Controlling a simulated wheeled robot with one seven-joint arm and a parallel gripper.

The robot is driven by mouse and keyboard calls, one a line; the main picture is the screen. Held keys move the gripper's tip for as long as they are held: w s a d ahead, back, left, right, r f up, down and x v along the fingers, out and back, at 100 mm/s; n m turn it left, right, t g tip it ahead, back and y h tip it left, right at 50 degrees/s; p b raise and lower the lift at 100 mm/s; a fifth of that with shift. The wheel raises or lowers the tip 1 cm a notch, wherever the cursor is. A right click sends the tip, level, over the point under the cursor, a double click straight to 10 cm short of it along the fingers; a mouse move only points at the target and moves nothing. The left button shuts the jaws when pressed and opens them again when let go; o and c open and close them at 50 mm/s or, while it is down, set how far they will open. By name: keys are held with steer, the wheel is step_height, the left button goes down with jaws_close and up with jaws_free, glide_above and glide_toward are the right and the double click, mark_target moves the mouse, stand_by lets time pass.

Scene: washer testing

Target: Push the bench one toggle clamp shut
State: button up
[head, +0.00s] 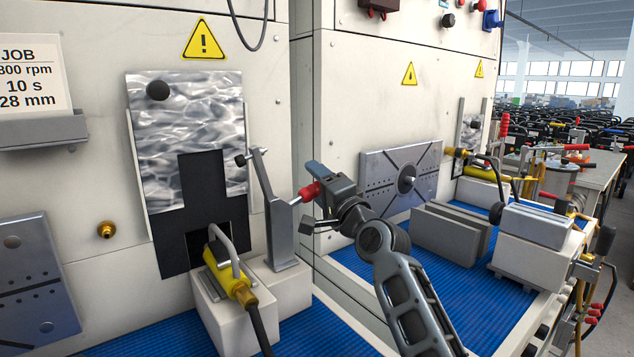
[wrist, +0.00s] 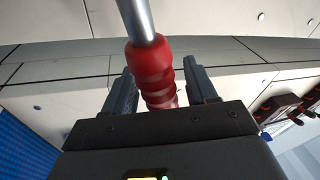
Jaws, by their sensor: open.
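The toggle clamp (head: 274,210) stands upright on a pale block in the head view, at the right of the dark opening in the bench panel. Its thin arm with a black tip leans up and left. Its red handle (head: 309,192) sticks out to the right at the mouth of my gripper (head: 318,180). In the wrist view the red ribbed handle (wrist: 152,72) on its metal rod lies between the two open fingers (wrist: 153,92). A gap shows on its left side and on its right side. The handle's end is hidden behind the gripper body.
A yellow connector (head: 232,284) with a metal loop and black cable sits on a block left of the clamp. A cabinet edge stands just behind my gripper. Grey blocks (head: 444,234) and a slotted plate (head: 400,180) are to the right. Blue matting (head: 340,330) in front is clear.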

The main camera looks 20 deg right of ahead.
steer(key=shift+c, duration=0.2)
jaws_close()
stand_by(0.4)
